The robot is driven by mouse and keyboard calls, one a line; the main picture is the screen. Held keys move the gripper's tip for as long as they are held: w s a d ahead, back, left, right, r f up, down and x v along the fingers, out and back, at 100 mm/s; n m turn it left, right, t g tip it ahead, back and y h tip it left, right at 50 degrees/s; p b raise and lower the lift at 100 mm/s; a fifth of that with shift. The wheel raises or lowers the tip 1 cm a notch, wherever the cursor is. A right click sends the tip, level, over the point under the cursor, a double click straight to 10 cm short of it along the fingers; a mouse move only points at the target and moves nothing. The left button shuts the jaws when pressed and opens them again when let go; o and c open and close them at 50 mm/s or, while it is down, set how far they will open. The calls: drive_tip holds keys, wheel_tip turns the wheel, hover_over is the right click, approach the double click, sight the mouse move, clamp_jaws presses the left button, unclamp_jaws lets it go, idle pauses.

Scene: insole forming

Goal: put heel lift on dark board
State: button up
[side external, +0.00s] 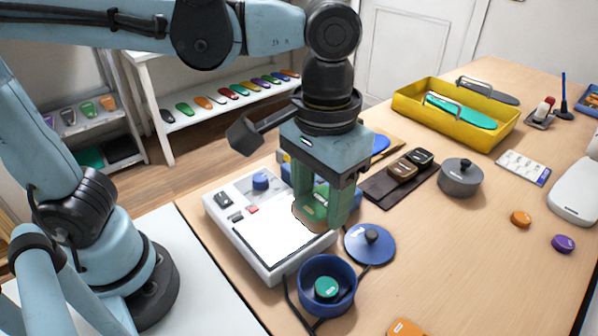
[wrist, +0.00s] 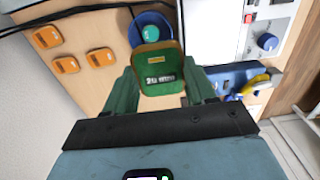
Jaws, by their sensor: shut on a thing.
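My gripper (side external: 321,208) is shut on a green heel lift with a tan rim (side external: 309,214), above the white device. In the wrist view the green heel lift (wrist: 160,62) sits between the green fingers of my gripper (wrist: 161,84), with a pale label on its face. The dark board (side external: 374,190) lies on the table to the right of my gripper. A brown lift (side external: 402,170) and a dark green lift (side external: 419,157) rest on it, towards its far right part. The board's near left part is bare.
The white device (side external: 285,268) stands under my gripper. A blue pot (side external: 343,302), its blue lid (side external: 358,250) and a grey pot (side external: 461,182) stand nearby. A yellow tray (side external: 410,102) is behind. Several orange lifts (wrist: 100,57) show in the wrist view.

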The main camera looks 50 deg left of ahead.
drive_tip(key=w+d+f, duration=0.2)
drive_tip(key=w, duration=0.9)
hover_over(381, 188)
wheel_tip(381, 188, down, 11)
drive_tip(key=shift+r, duration=0.2)
drive_tip(key=shift+f, duration=2.05)
drive_tip(key=o, duration=1)
drive_tip(key=shift+f, duration=0.1)
